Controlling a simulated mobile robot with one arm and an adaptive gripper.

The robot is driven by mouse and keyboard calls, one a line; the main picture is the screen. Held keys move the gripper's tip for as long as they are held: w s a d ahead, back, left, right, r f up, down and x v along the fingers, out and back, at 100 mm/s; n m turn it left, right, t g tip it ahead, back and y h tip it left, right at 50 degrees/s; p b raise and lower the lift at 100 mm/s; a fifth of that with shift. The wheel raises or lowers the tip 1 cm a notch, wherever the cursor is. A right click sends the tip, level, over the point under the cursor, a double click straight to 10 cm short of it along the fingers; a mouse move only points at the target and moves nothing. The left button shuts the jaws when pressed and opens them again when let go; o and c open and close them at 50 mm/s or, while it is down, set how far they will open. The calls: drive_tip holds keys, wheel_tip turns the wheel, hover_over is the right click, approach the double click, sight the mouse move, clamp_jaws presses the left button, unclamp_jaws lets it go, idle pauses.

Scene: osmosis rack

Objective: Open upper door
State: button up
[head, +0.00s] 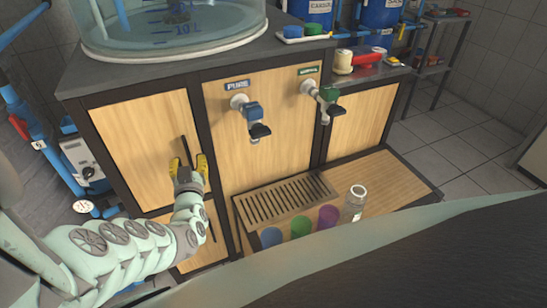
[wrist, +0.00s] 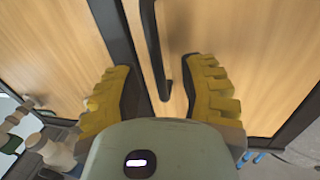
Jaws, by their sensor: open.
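The upper door (head: 140,140) is a light wood panel in a dark frame at the cabinet's left, and it looks closed. Its black vertical bar handle (head: 187,150) is near the door's right edge. My gripper (head: 188,164) is at the lower part of this handle, with yellow fingers apart. In the wrist view, the handle (wrist: 154,45) runs between the two open fingers of my gripper (wrist: 160,70), with gaps on both sides. The door panel (wrist: 255,45) fills the right side there. The handle's lower end is near my gripper's palm.
A lower door (head: 200,255) is below, partly hidden by my arm. Two taps, blue (head: 252,112) and green (head: 328,95), project to the right. Blue pipes (head: 45,140) run at left.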

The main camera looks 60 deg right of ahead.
drive_tip(key=shift+b+x, duration=0.4)
drive_tip(key=shift+x, duration=0.6)
drive_tip(key=shift+s+d, duration=0.1)
clamp_jaws()
